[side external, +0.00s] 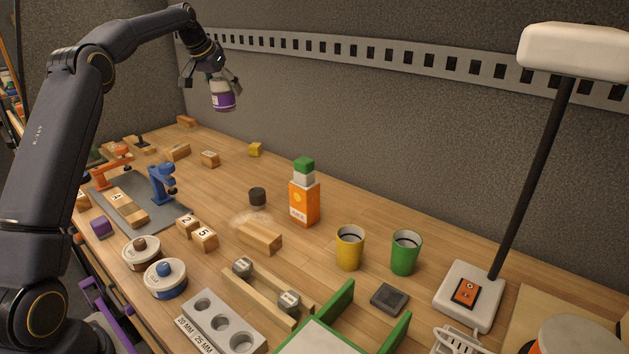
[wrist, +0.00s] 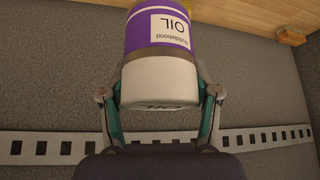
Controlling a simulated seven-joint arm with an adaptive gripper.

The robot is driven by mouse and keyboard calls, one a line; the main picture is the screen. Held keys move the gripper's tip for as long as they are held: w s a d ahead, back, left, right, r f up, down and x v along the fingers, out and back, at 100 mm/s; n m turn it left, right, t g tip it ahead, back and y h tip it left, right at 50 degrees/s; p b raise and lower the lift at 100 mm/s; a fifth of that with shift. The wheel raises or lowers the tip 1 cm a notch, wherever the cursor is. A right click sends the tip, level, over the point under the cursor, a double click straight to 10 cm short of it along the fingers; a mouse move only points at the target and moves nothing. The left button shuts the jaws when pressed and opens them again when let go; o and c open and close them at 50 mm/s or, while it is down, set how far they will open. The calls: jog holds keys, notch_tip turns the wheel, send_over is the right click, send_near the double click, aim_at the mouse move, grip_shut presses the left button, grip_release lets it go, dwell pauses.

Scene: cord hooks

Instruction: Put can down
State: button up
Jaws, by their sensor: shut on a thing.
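The can (side external: 222,97) is purple and white, and its label reads OIL in the wrist view (wrist: 157,50). My gripper (side external: 220,82) is shut on the can and holds it high above the far left part of the table, near the back wall. In the wrist view the fingers (wrist: 160,105) sit on both sides of the can's white end. The can looks roughly upright in the side view. The wooden table (side external: 330,215) lies well below it.
An orange bottle (side external: 304,203), a yellow cup (side external: 349,248), a green cup (side external: 405,252) and a lamp (side external: 470,293) stand on the table. Red (side external: 110,170) and blue (side external: 162,183) hook-like stands are at left. Bare wood shows around the yellow block (side external: 255,149).

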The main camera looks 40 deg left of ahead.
jog(key=s+d+f+m+h, duration=0.1)
jog(key=s+d+m+h, duration=0.2)
jog(key=d, duration=1.7)
jog(key=s+d+m+h, duration=0.1)
jog(key=s+d+m, duration=0.35)
jog(key=d, duration=1.55)
notch_tip(320, 180, down, 10)
jog(key=w, duration=0.1)
jog(key=w+f, duration=0.3)
jog(key=w, duration=0.1)
jog(key=w+d+f, duration=0.1)
jog(key=w+f, duration=0.2)
jog(key=w, duration=0.2)
jog(key=w+d+f, duration=0.1)
jog(key=w+f, duration=0.3)
jog(key=shift+w, duration=0.3)
jog(key=shift+w+f, duration=0.2)
jog(key=shift+f, duration=1.6)
